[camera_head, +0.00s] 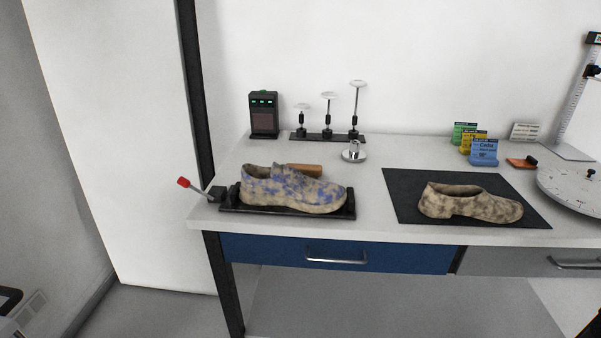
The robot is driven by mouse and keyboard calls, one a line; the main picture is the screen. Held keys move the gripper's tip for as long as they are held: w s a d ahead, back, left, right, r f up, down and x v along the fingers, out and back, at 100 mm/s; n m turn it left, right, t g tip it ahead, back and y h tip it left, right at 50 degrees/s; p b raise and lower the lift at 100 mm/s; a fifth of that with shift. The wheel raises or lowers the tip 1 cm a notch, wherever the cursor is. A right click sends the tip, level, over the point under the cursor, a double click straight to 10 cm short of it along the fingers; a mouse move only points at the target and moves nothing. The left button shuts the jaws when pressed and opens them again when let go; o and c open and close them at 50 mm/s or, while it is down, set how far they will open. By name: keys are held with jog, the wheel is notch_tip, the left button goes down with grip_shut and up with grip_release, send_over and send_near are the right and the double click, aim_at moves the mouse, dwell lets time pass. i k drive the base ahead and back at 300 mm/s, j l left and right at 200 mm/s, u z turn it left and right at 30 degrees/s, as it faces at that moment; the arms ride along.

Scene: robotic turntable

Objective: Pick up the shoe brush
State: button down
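A brown wooden block, which looks like the shoe brush (307,170), lies on the left part of the table. It is just behind a beige shoe with blue patches (292,190), which hides part of it. Its bristles cannot be seen. The blue-patched shoe stands on a black tray (230,209) near the table's front edge. My gripper is not in view.
A red-tipped lever (184,183) juts out at the tray's left. A metal weight (354,152), a stand with three posts (329,136) and a black box (263,115) stand behind. To the right, a mottled shoe (470,203) lies on a black mat (410,183), beside a round turntable (575,186).

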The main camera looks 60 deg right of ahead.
aim_at(313, 170)
jog(key=z, duration=0.4)
jog(key=i+j+z, duration=0.25)
jog(key=z, duration=0.2)
jog(key=i+j+z, duration=0.2)
jog(key=j+z, duration=0.25)
jog(key=l, duration=0.1)
